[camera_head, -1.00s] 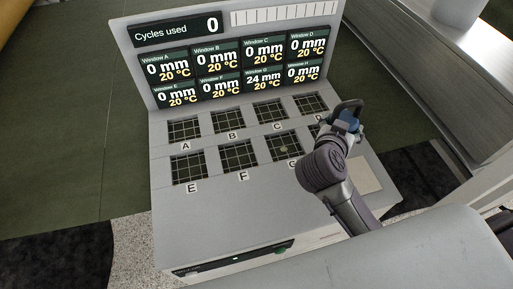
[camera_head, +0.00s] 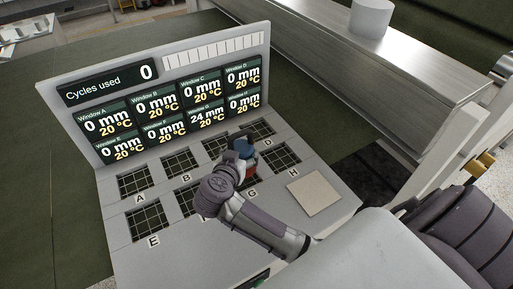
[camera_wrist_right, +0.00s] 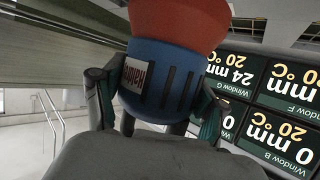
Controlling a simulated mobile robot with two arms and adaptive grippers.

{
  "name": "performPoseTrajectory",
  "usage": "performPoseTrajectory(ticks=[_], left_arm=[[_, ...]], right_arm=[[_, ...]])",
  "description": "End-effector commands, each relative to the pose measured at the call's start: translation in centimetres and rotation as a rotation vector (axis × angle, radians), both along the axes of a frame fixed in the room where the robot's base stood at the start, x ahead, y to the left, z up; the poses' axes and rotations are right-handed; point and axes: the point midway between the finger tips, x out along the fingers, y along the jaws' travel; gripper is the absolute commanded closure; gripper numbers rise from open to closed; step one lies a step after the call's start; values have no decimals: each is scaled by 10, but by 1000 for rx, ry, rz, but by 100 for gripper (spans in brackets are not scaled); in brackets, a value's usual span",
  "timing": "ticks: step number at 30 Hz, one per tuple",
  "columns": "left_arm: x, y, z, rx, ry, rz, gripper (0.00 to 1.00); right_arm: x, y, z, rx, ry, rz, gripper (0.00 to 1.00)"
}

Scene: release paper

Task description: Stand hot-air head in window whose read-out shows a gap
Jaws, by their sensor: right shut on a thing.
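The hot-air head (camera_wrist_right: 175,55), blue with a red end, is clasped between the fingers of my right gripper (camera_wrist_right: 155,92). In the head view the head's red part (camera_head: 251,172) shows beside my right gripper (camera_head: 238,155), over window G. I cannot tell whether it touches the panel. Window G's grid is mostly hidden by my arm; its label G (camera_head: 252,193) shows. The Window G read-out (camera_head: 207,116) shows 24 mm and 20 °C; the other read-outs show 0 mm. My left gripper is out of view.
The sloped panel has two rows of gridded windows, with window A (camera_head: 133,182) at far left and window H (camera_head: 281,157) right of my gripper. A bare beige pad (camera_head: 315,196) lies at the right. The upright display board (camera_head: 215,47) stands close behind the windows.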

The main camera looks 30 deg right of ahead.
Motion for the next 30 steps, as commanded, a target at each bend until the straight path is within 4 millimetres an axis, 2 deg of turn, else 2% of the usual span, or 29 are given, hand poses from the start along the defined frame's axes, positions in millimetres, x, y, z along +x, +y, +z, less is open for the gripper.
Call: performPoseTrajectory(ticks=[3, 7, 16, 28, 29, 30], left_arm=[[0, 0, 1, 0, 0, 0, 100], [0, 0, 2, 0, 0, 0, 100], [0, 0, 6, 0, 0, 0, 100], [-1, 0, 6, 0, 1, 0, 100], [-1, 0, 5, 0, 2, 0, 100], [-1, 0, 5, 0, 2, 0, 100]], right_arm=[[8, 5, -2, -2, -8, 0, 97], [10, 6, -7, -4, -6, 1, 97], [10, 5, -41, -5, -5, 0, 97], [10, 6, -45, -3, -7, 0, 97], [8, 6, -49, -1, -1, 0, 26], [9, 6, -49, -1, -1, 0, 20]])
